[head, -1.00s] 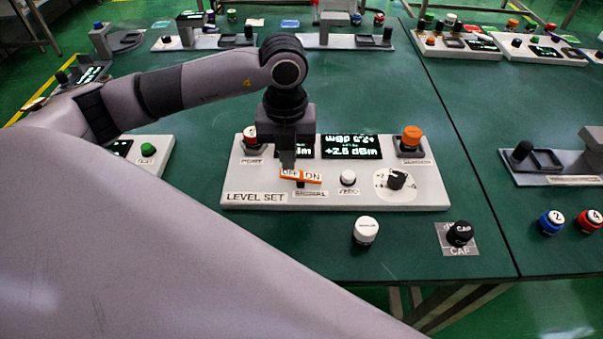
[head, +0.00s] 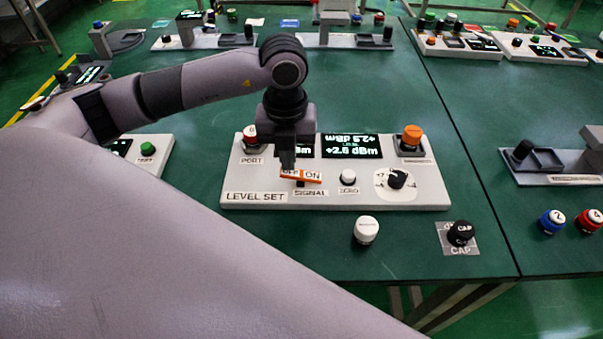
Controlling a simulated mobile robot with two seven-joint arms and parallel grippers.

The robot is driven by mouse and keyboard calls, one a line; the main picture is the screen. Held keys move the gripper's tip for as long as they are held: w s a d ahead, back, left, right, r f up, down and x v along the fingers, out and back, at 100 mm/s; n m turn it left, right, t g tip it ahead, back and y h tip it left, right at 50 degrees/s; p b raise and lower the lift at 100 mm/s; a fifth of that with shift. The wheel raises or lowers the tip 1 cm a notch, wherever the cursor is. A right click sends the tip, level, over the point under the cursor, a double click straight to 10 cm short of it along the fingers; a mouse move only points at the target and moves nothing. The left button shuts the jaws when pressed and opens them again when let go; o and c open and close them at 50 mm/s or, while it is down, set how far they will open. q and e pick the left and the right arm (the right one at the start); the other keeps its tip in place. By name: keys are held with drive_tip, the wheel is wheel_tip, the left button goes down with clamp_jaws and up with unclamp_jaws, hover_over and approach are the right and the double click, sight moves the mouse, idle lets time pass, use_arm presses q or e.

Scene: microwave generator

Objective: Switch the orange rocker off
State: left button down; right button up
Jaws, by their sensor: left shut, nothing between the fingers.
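The orange rocker (head: 303,177) lies on the front left of the white LEVEL SET panel (head: 239,183), with OFF on its left half and ON on its right half, above a SIGNAL label. My left gripper (head: 288,165) points down, shut and empty, with its fingertips at the OFF end of the rocker. They cover part of the OFF lettering; I cannot tell for sure whether they touch. The OFF end looks lower than before in its visible part. My right gripper is not in view.
The panel also bears a display (head: 350,146), an orange knob (head: 411,138), a white ZERO button (head: 347,176) and a black dial (head: 396,180). A white cap (head: 366,230) and a black cap (head: 460,233) stand in front. The table (head: 300,245) between them is clear.

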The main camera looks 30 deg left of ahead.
use_arm(q)
drive_tip(key=shift+f+b, duration=0.85)
drive_tip(key=shift+f, duration=0.2)
drive_tip(key=shift+r, duration=0.1)
idle(0.3)
drive_tip(key=shift+r+p, duration=2.55)
drive_tip(key=shift+r, duration=0.95)
drive_tip(key=shift+f, duration=0.1)
